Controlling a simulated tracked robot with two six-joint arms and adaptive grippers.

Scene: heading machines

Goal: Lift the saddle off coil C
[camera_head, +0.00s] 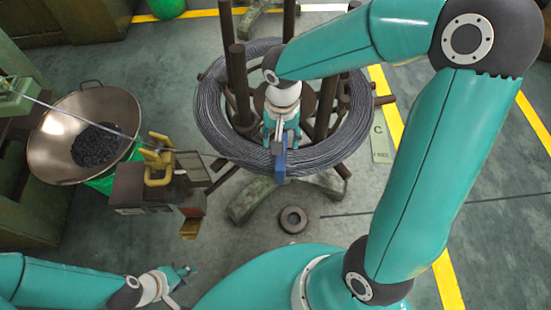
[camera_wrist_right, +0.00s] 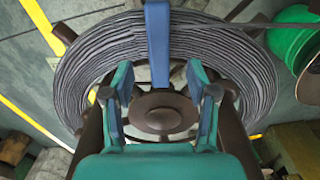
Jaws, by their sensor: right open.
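Coil C (camera_head: 213,125) is a thick ring of grey wire on a dark stand with upright posts. The saddle (camera_head: 280,165) is a blue strap over the near side of the coil; it also shows in the right wrist view (camera_wrist_right: 158,45). My right gripper (camera_head: 281,143) reaches down over the coil right by the saddle. In the right wrist view its two fingers (camera_wrist_right: 160,88) are spread, with the saddle beyond and between them, and no grip on it shows. My left gripper (camera_head: 186,273) is low at the left, away from the coil, with fingers apart and empty.
A metal bowl (camera_head: 58,157) of dark pieces stands at the left, beside a machine with yellow parts (camera_head: 157,160). A dark ring (camera_head: 293,219) lies on the floor before the coil. A plate marked C (camera_head: 380,143) lies right of the coil near a yellow line.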

